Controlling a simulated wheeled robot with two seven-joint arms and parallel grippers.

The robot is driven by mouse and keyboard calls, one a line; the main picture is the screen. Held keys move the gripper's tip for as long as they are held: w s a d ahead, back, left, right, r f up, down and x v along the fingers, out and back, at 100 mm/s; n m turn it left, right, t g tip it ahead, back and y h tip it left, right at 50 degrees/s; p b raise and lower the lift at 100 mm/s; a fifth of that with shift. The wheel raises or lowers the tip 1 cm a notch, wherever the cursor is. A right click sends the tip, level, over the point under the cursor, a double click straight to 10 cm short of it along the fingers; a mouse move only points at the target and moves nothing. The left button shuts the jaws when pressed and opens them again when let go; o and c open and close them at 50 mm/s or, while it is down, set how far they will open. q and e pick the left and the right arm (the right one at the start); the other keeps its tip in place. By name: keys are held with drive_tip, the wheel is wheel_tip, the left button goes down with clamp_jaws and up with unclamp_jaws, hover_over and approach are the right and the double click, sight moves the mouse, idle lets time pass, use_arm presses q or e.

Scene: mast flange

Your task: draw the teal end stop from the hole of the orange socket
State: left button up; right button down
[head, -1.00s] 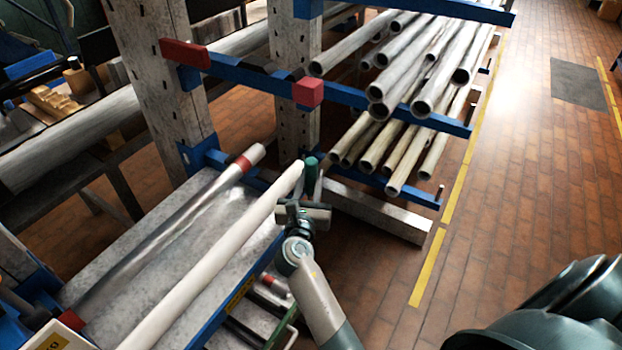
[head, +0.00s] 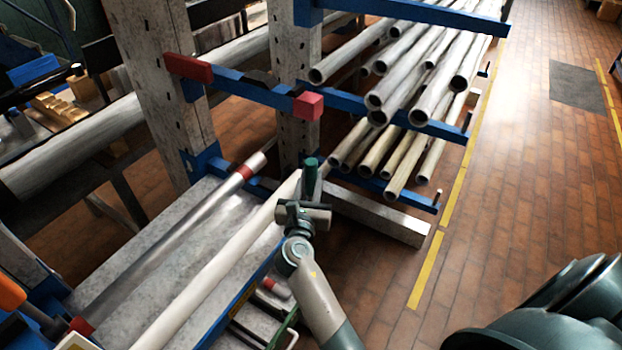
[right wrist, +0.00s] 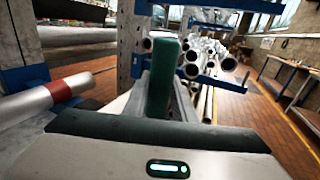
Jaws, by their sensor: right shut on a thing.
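My right gripper (head: 303,208) is shut on the teal end stop (head: 311,178), a dark green-teal upright cylinder. The stop shows close up between the fingers in the right wrist view (right wrist: 162,80). In the head view it stands just right of the far end of a white pipe (head: 220,262). I see no orange socket around the stop; its lower end is hidden by the gripper. An orange rounded piece (head: 10,293) shows at the left edge; I cannot tell whether it is the socket. My left gripper is not in view.
A silver pipe with red bands (head: 170,235) lies left of the white pipe. Blue rack arms with red end blocks (head: 307,105) stand beyond the gripper. Stacked pipes (head: 425,85) rest there, open ends toward me. The brick floor (head: 520,220) at the right is clear.

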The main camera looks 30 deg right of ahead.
drive_tip(key=shift+r+p, duration=0.7)
drive_tip(key=shift+r, duration=0.05)
drive_tip(key=shift+s+r, duration=0.1)
drive_tip(key=shift+s, duration=0.05)
drive_tip(key=shift+s+r+b, duration=0.2)
drive_tip(key=shift+s+b, duration=0.1)
drive_tip(key=shift+s, duration=0.25)
drive_tip(key=s+a+r+n+t+y+b, duration=0.1)
drive_tip(key=s+a+r+n+y+b, duration=0.1)
drive_tip(key=s+a+y, duration=0.3)
drive_tip(key=s+a+r+n+t+y+b, duration=0.1)
drive_tip(key=s+a+n+y, duration=0.4)
drive_tip(key=s, duration=0.7)
drive_tip(key=shift+s+a+r+t+y+b, duration=0.15)
drive_tip(key=shift+a+r+t+y+b, duration=0.25)
drive_tip(key=shift+a+r+t, duration=0.4)
